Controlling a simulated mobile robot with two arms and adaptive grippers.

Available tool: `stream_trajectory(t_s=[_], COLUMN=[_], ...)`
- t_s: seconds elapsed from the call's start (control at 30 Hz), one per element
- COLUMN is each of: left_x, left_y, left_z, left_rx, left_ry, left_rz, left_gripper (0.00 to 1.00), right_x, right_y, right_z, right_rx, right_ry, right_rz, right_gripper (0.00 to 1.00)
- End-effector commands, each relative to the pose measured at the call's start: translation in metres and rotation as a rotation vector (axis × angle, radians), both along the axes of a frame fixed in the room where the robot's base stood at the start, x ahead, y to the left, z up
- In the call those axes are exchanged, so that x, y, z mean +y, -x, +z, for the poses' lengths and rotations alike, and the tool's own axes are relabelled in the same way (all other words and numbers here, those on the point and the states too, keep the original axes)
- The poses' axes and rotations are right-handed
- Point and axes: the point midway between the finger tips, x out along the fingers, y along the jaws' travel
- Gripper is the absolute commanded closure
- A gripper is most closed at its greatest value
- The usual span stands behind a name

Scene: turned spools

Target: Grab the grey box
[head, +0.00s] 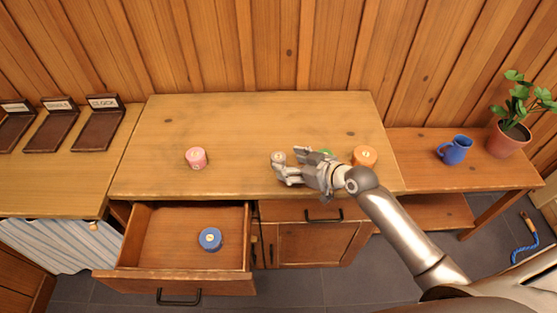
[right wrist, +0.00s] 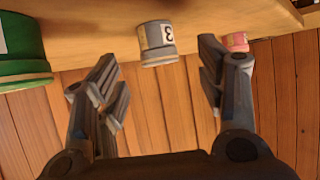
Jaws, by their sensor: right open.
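The grey box (right wrist: 157,38) is a small round grey piece with a pale label marked 3. In the right wrist view it appears upside down at the upper middle, beyond and between the fingertips. In the head view the grey box (head: 278,156) shows just past the fingertips, on the wooden cabinet top (head: 240,120), partly covered by the gripper. My right gripper (head: 288,171) is open and empty over the front part of the top. It also shows in the right wrist view (right wrist: 158,66), fingers spread with a gap between them. My left gripper is not in view.
A pink spool (head: 196,158) stands left, an orange one (head: 365,156) right, and a green one (head: 327,153) is mostly hidden behind my right gripper. An open drawer (head: 180,235) holds a blue spool (head: 209,239). A blue mug (head: 454,150) and plant (head: 507,138) stand far right.

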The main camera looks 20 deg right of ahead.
Motion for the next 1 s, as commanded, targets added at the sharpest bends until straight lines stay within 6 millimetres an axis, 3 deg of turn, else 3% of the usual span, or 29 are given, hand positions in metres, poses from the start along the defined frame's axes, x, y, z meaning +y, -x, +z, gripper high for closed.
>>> stream_trajectory(t_s=[0.3, 0.7, 1.0], left_x=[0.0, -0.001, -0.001], left_y=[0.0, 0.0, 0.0], left_z=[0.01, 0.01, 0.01], left_rx=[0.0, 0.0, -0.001], left_ry=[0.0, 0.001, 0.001], left_rz=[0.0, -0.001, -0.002], left_gripper=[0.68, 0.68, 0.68], right_x=[0.014, 0.019, 0.018], right_y=[-0.031, -0.038, -0.038], right_z=[-0.015, -0.021, -0.021], right_rx=[0.001, 0.0, 0.0], right_ry=[-0.004, -0.002, -0.001], right_rz=[-0.001, 0.0, 0.0], right_gripper=[0.36, 0.36, 0.74])
